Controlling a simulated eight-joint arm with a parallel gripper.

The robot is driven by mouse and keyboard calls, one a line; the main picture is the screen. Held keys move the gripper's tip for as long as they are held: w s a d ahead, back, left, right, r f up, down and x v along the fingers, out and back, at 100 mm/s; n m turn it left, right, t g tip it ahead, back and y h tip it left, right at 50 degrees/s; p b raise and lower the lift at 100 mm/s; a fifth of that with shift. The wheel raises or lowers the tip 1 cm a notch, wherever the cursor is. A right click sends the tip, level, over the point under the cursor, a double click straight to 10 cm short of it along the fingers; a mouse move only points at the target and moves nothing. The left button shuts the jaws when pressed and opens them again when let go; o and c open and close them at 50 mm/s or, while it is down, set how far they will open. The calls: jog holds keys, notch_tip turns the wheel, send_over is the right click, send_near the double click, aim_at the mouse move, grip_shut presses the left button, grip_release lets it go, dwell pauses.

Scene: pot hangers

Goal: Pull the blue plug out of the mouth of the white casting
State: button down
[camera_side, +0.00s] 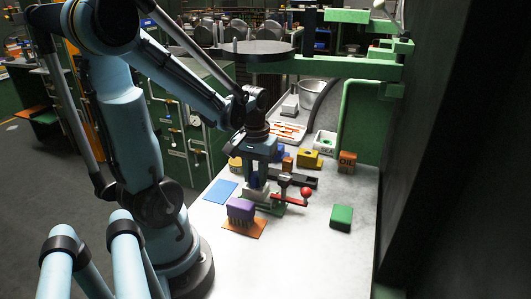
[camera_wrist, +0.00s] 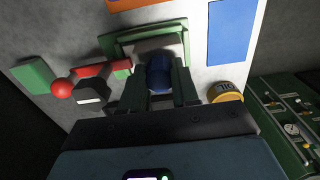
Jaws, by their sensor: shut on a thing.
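The blue plug (camera_wrist: 158,73) is between the two fingers of my gripper (camera_wrist: 159,84), which is shut on it. In the wrist view it overlaps the front of the white casting (camera_wrist: 160,47); I cannot tell how deep it sits in the mouth. The casting rests on a green clamp fixture (camera_wrist: 117,48) with a red-knobbed lever (camera_wrist: 62,88). In the side view my gripper (camera_side: 258,176) points down over the casting (camera_side: 257,195), and the plug is a small dark blue patch (camera_side: 254,181) mostly hidden by the fingers.
A purple block (camera_side: 240,208) on an orange mat (camera_side: 245,228) stands in front. A blue sheet (camera_side: 221,191) lies left, a green block (camera_side: 341,217) right. A yellow block (camera_side: 308,159) and an oil box (camera_side: 347,162) stand behind. The front right of the table is clear.

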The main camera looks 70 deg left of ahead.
jog(key=shift+r, duration=0.75)
dwell(0.7)
jog(key=shift+w+d+r, duration=0.1)
jog(key=shift+w+r, duration=0.05)
jog(key=shift+r, duration=0.85)
jog(key=shift+w+d+r, duration=0.1)
jog(key=shift+r, duration=0.9)
jog(key=shift+r, duration=0.15)
